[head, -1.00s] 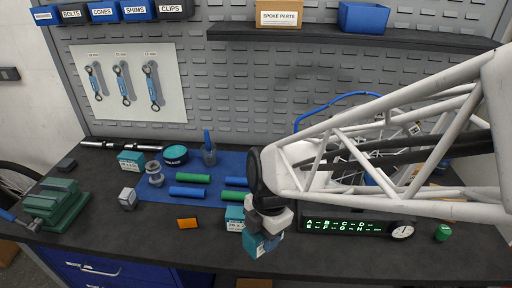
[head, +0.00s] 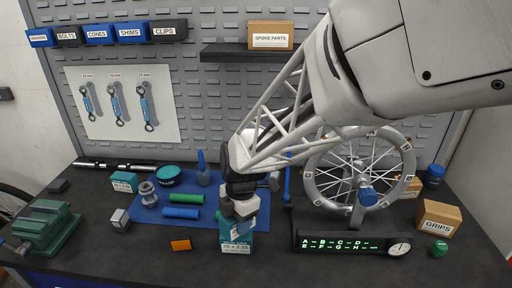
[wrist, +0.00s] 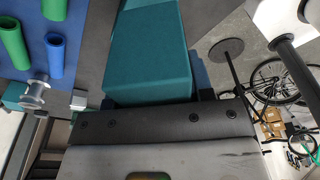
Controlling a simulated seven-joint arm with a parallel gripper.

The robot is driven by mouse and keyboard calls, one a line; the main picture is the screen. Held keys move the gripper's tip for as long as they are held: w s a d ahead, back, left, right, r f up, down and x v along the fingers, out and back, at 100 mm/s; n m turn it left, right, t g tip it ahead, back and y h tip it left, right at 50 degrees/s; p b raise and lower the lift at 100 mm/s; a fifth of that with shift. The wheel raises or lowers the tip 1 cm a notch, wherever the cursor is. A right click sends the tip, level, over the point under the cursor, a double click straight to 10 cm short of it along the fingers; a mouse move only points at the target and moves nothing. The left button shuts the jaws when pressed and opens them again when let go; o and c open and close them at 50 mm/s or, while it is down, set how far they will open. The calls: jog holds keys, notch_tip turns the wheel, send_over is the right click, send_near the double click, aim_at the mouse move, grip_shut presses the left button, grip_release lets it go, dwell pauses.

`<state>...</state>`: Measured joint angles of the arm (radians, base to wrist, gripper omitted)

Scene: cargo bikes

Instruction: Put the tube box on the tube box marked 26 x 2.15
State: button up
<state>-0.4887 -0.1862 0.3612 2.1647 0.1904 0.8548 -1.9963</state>
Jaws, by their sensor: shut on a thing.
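My gripper (head: 239,212) points down and is shut on a teal tube box (head: 237,229). The gripper partly hides this box in the head view. The held box is large and close in the wrist view (wrist: 150,52). The tube box marked 26 x 2.15 (head: 236,247) stands on the bench directly below it, its white label facing the camera. The held box appears right over the marked box; I cannot tell whether the two touch.
Another teal box (head: 124,182) stands at the left by a round teal tin (head: 168,176). Green and blue tubes (head: 182,212) lie on the blue mat. An orange block (head: 181,245) is left of the stack; a display box (head: 352,243) and wheel (head: 359,170) are right.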

jog(key=shift+w+a+f, duration=0.1)
jog(key=shift+w+a, duration=0.2)
jog(key=shift+w, duration=0.2)
jog(key=shift+w+a, duration=0.25)
jog(key=shift+w, duration=0.2)
jog(key=shift+f, duration=1.75)
jog(key=shift+f, duration=0.1)
jog(key=o, duration=1)
jog(key=r, duration=0.4)
jog(key=d+r, duration=0.1)
jog(key=r, duration=0.3)
jog(key=w+r, duration=0.1)
jog(key=r, duration=0.3)
jog(key=shift+w+d, duration=0.1)
jog(key=shift+d, duration=0.05)
